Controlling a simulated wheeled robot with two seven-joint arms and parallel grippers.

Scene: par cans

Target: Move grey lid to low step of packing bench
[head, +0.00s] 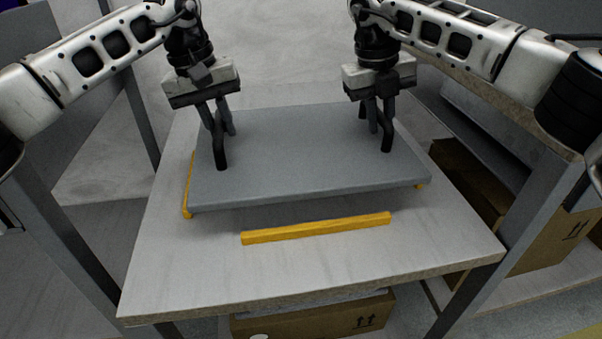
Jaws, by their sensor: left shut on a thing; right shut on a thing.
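The grey lid (305,150) is a wide flat slab, lying roughly level over the pale low step (185,275) of the packing bench. My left gripper (219,130) is shut on the lid near its left side, at what looks like a dark handle. My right gripper (382,122) is shut on the lid near its right side in the same way. A dark shadow shows under the lid's front edge. I cannot tell whether the lid touches the step or hangs a little above it.
A yellow strip (316,229) lies on the step in front of the lid. Another yellow strip (188,185) shows at the lid's left edge. Grey bench posts (520,220) stand at both sides. Cardboard boxes (370,316) sit below and at right. The step's front is bare.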

